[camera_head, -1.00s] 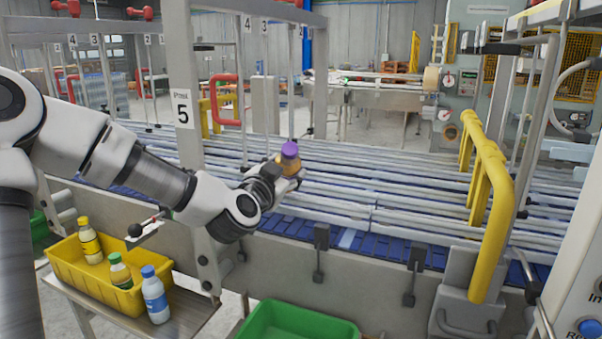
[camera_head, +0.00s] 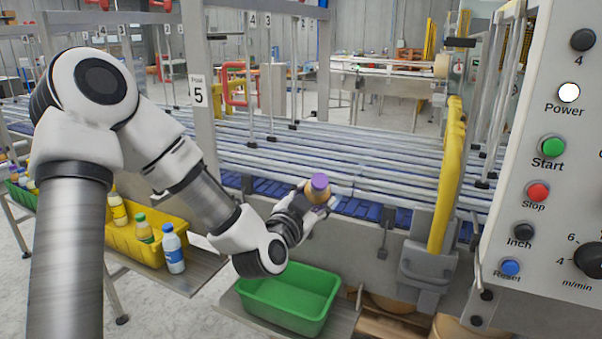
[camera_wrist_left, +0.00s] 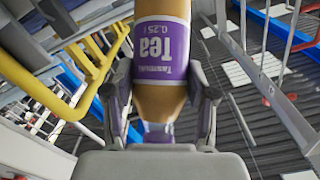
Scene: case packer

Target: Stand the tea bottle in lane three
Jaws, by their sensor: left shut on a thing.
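The tea bottle (camera_head: 318,188) has an amber body, a purple cap and a purple label. The lanes (camera_head: 340,150) are long strips between metal rails over a blue belt. Number plates stand above them; a 3 plate (camera_head: 268,20) shows near the top. My right gripper is not in view.
A yellow bin (camera_head: 178,222) and a white-blue bottle (camera_head: 172,248) stand on a side shelf at left. A green bin (camera_head: 290,300) sits below the gripper. A yellow guard rail (camera_head: 447,180) and a control panel (camera_head: 550,120) stand at right.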

